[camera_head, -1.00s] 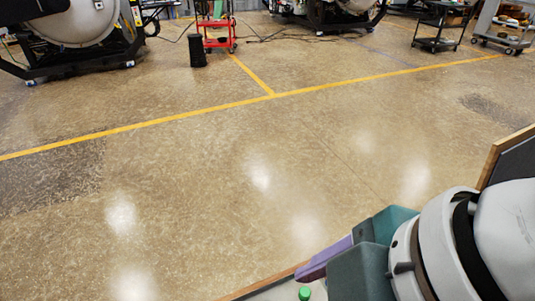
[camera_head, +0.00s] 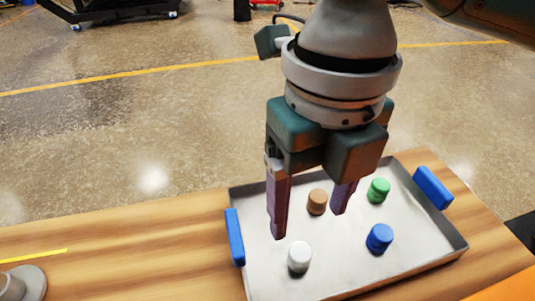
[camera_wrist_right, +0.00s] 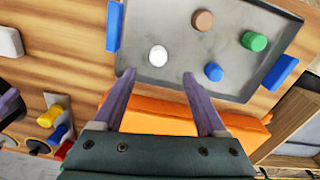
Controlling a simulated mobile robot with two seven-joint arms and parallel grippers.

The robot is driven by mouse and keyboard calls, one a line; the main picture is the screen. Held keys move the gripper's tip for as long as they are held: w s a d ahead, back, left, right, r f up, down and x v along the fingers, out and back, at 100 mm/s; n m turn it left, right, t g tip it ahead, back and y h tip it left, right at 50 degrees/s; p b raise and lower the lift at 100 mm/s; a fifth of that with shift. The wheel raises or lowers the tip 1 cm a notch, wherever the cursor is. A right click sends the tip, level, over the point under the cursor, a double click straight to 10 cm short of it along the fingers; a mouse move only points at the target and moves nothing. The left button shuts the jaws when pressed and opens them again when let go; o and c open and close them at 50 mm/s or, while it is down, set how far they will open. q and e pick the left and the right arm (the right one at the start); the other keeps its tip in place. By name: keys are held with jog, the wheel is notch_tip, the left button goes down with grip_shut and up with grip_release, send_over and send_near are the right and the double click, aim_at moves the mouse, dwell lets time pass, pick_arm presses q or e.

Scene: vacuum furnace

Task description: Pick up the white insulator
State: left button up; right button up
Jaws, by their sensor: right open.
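The white insulator (camera_head: 299,257) stands upright at the near left of a shallow metal tray (camera_head: 440,237) on the wooden table. It also shows in the right wrist view (camera_wrist_right: 158,55), just beyond the gap between my right fingertips. My right gripper (camera_head: 308,223) is open and empty, pointing down above the tray. The insulator is clear of both fingers. A purple finger-like part (camera_wrist_right: 10,105) at the left edge of the wrist view looks like my left gripper; its jaw state is hidden.
The tray also holds a brown cylinder (camera_head: 317,202), a green one (camera_head: 379,190) and a blue one (camera_head: 379,238). Blue handles (camera_head: 235,237) rise at the tray's ends. An orange object (camera_wrist_right: 165,115) lies along its near side. Several coloured knobs (camera_wrist_right: 57,135) are at the left.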

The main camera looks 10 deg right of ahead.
aim_at(301, 251)
pick_arm(q)
jog(key=shift+f+b, duration=0.8)
jog(key=shift+f, duration=0.1)
pick_arm(e)
notch_tip(301, 251, down, 9)
jog(key=shift+s+a+f, duration=0.1)
jog(key=shift+f, duration=0.05)
grip_shut()
